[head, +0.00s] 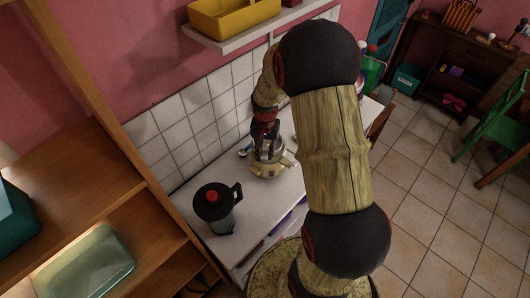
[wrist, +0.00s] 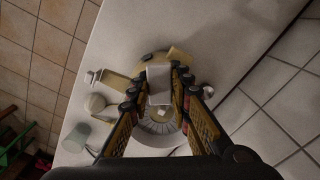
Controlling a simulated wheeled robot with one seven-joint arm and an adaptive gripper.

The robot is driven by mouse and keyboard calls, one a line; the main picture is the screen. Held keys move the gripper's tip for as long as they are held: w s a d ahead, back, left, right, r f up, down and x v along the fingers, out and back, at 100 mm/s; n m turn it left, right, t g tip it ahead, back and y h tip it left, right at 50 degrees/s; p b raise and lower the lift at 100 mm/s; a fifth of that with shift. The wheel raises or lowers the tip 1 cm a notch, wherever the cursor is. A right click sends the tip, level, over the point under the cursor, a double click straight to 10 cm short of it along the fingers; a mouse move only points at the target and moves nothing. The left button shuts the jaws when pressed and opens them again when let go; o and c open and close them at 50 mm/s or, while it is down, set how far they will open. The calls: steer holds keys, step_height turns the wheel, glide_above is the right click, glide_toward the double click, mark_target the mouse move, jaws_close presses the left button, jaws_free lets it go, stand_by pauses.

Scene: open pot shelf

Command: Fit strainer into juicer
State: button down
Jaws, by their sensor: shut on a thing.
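The strainer, a grey round piece with a ridged edge (wrist: 155,131), is directly under my gripper, over the juicer. My gripper (head: 266,138) points down above the juicer. In the wrist view, its fingers (wrist: 160,88) are shut on a pale grey upright part, which appears to belong to the strainer. I cannot tell whether the strainer is seated or held just above, because the fingers hide part of the rim.
A dark moka pot (head: 215,207) with a red knob stands on the counter (head: 184,160) to the left. A small round pale object (wrist: 94,103) and a translucent cup (wrist: 75,138) are near the juicer. A tiled wall (head: 190,119) runs behind; a shelf (head: 250,33) hangs above.

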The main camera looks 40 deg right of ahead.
steer(key=shift+f, duration=0.6)
steer(key=shift+f+b, duration=0.1)
steer(key=shift+b, duration=0.2)
steer(key=c, duration=1.7)
jaws_free()
steer(key=shift+o, duration=0.7)
steer(key=shift+r+p, duration=2.55)
steer(key=shift+r, duration=1.5)
